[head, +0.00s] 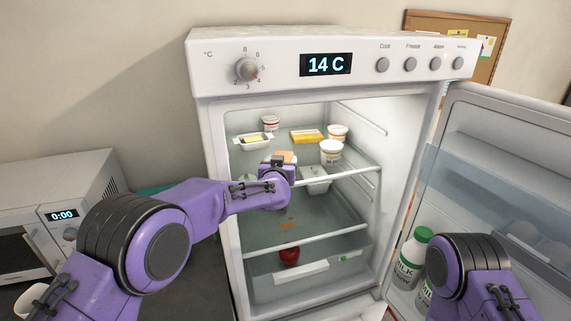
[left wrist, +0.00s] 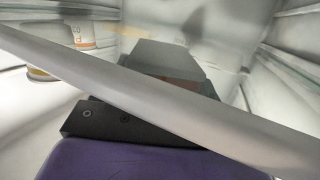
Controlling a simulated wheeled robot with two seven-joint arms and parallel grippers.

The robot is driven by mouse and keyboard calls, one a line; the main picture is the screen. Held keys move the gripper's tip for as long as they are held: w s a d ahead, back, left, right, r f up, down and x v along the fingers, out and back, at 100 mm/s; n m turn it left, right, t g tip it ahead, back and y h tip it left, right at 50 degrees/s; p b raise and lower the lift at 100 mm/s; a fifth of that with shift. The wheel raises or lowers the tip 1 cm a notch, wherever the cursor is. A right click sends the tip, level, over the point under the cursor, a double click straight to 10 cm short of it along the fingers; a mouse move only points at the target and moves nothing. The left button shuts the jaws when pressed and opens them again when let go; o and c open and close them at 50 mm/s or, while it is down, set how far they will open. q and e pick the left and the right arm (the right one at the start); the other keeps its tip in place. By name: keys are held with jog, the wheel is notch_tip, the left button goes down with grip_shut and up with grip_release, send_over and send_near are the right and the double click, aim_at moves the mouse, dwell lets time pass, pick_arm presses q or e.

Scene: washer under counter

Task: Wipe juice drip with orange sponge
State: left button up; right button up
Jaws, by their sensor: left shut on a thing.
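My left gripper (head: 282,160) reaches into the open fridge at the height of the middle shelf. It is shut on the orange sponge (head: 288,155), of which only a small part shows above the fingers. In the left wrist view, a pale shelf edge crosses in front of the gripper (left wrist: 175,75), and a dull reddish-brown bit of the sponge (left wrist: 182,84) shows between the dark fingers. The orange-brown juice drip (head: 290,224) lies on the lower glass shelf, below my left gripper and apart from it. My right gripper is not in view.
The upper shelf holds several tubs (head: 331,151), a butter dish (head: 254,141) and a yellow pack (head: 307,136). A white container (head: 317,183) sits right of my gripper. A red apple (head: 290,256) lies low down. Milk bottles (head: 412,257) stand in the open door (head: 500,180).

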pick_arm(q)
jog(key=shift+a+f, duration=0.1)
jog(key=shift+a, duration=0.05)
jog(key=shift+s+a+b, duration=0.15)
jog(key=shift+a+b, duration=0.2)
jog(key=shift+a, duration=0.1)
jog(key=shift+s+a, duration=0.1)
jog(key=shift+a, duration=0.15)
jog(key=shift+d, duration=0.1)
jog(key=shift+w+d+p, duration=0.2)
jog(key=shift+d+p, duration=0.45)
jog(key=shift+p, duration=0.05)
jog(key=shift+d, duration=0.1)
jog(key=shift+d, duration=0.15)
